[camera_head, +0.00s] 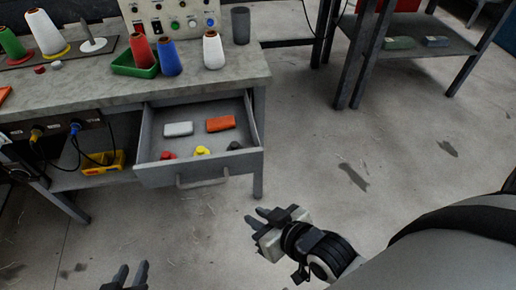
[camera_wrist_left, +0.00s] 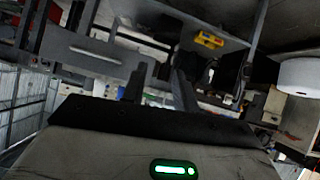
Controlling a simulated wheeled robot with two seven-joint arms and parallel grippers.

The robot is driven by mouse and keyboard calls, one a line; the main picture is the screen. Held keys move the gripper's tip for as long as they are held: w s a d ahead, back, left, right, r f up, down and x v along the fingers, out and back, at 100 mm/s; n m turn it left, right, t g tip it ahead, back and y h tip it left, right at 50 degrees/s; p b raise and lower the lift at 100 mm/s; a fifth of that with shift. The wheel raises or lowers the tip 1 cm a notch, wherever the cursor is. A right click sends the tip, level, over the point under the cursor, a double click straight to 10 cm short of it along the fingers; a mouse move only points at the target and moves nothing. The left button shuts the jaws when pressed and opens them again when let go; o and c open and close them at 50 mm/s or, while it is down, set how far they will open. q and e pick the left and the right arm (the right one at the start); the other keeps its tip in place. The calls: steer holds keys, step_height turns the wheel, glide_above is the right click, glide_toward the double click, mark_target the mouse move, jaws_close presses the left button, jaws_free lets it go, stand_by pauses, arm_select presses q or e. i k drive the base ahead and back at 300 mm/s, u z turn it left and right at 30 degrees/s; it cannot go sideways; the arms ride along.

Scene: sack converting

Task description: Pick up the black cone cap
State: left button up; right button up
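The black cone cap (camera_head: 234,146) is a small dark round piece at the right end of the open drawer (camera_head: 200,183) in the head view. A yellow cap (camera_head: 202,150) and red caps (camera_head: 168,156) lie to its left. My left gripper (camera_head: 128,274) shows only its fingertips at the bottom edge, below and left of the drawer; they are apart and empty. Its fingers also stand apart in the left wrist view (camera_wrist_left: 160,88). My right gripper (camera_head: 257,216) is below and right of the drawer, its two fingers apart with nothing between them.
A white block (camera_head: 178,129) and an orange block (camera_head: 220,124) lie in the drawer behind the caps. The workbench (camera_head: 195,89) above carries several thread cones, a green tray (camera_head: 122,66) and a dark cylinder (camera_head: 241,25). Floor right of the drawer is clear.

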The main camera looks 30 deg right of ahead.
mark_target(234, 145)
steer(key=z, duration=1.1)
steer(key=i, duration=0.25)
steer(key=u, duration=0.55)
steer(key=k, duration=0.5)
steer(key=z, duration=2.2)
steer(key=i, duration=1.6)
steer(key=u, duration=3.95)
steer(key=i, duration=0.55)
